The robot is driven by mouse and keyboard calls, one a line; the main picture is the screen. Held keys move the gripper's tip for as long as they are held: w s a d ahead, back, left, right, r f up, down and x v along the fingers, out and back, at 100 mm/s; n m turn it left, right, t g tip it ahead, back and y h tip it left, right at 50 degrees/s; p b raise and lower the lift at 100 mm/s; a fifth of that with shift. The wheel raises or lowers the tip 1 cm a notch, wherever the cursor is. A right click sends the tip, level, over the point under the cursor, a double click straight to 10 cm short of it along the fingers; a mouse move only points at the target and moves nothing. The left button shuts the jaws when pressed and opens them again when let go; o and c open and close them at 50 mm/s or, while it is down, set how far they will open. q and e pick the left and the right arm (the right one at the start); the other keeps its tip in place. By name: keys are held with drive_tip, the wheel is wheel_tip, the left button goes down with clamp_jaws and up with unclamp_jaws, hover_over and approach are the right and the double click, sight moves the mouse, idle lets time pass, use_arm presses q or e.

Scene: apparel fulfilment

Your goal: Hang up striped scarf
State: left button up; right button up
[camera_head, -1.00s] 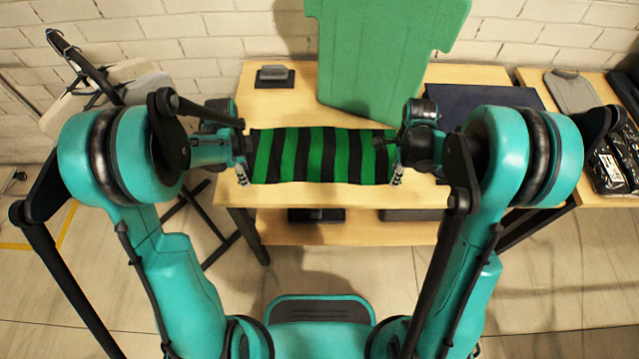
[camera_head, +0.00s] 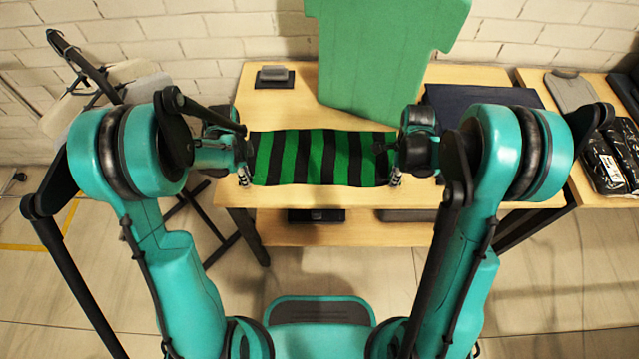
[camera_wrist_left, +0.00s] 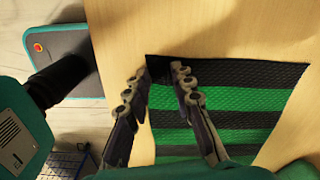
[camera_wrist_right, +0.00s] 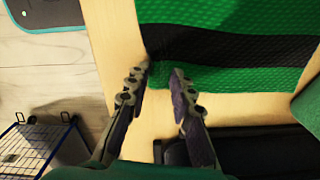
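The green-and-black striped scarf (camera_head: 318,158) lies flat on the wooden table, its stripes running front to back in the head view. My left gripper (camera_head: 243,177) is at the scarf's left end near the front corner. In the left wrist view its fingers (camera_wrist_left: 155,78) are apart, with a scarf (camera_wrist_left: 215,98) corner between and below them. My right gripper (camera_head: 396,178) is at the right end near the front corner. In the right wrist view its fingers (camera_wrist_right: 159,76) are apart around the corner area of the scarf (camera_wrist_right: 225,55). Whether the fingertips touch the cloth cannot be told.
A large green shirt-shaped board (camera_head: 385,60) stands behind the scarf. A small grey item (camera_head: 273,75) and a dark folded item (camera_head: 480,98) lie on the table (camera_head: 260,110). A dark stand (camera_head: 85,65) with pale pieces is at left. Packed garments (camera_head: 612,160) lie at right.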

use_arm(q)
drive_tip(key=shift+s+f, duration=0.1)
drive_tip(key=shift+f, duration=0.05)
clamp_jaws()
use_arm(e)
drive_tip(key=shift+f, duration=0.15)
clamp_jaws()
drive_tip(key=shift+s, duration=0.1)
idle(0.5)
